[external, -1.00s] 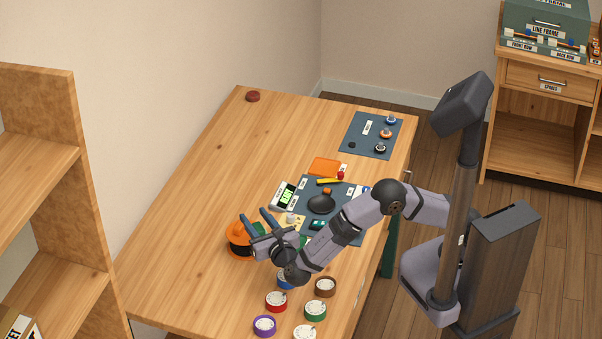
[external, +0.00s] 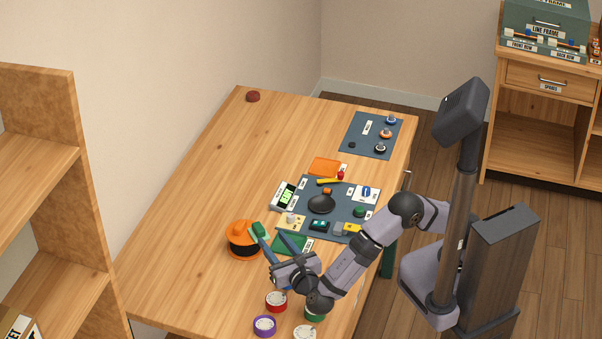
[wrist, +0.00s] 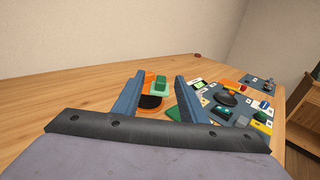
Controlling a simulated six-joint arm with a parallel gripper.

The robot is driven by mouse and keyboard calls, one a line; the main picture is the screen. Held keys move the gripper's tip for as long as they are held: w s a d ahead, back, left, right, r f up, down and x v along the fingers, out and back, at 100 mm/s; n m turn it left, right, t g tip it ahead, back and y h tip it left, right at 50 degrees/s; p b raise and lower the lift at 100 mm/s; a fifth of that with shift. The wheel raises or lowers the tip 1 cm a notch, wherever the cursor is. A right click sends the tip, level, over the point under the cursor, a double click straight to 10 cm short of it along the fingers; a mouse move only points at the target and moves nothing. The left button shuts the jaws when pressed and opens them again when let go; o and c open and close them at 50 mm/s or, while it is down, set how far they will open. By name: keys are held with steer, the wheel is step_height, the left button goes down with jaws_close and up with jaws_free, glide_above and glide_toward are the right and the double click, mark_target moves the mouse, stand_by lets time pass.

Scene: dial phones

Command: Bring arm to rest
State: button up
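My gripper (external: 273,239) is open, with its two blue fingers apart and nothing held between them. It is above the near part of the wooden table, in front of the orange and black round object (external: 242,240). In the wrist view the fingers (wrist: 159,77) stand on either side of the view of that orange object (wrist: 152,101). A green block (external: 259,230) shows at its right edge; whether it rests on it or beside it is unclear. My arm is bent and reaches over the table from the right.
A dark mat (external: 335,193) with a black round part and several small items lies mid-table. A smaller mat (external: 360,140) lies farther back. Several round pots, including a red one (external: 276,301) and a purple one (external: 264,326), stand below my gripper.

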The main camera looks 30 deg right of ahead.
stand_by(0.3)
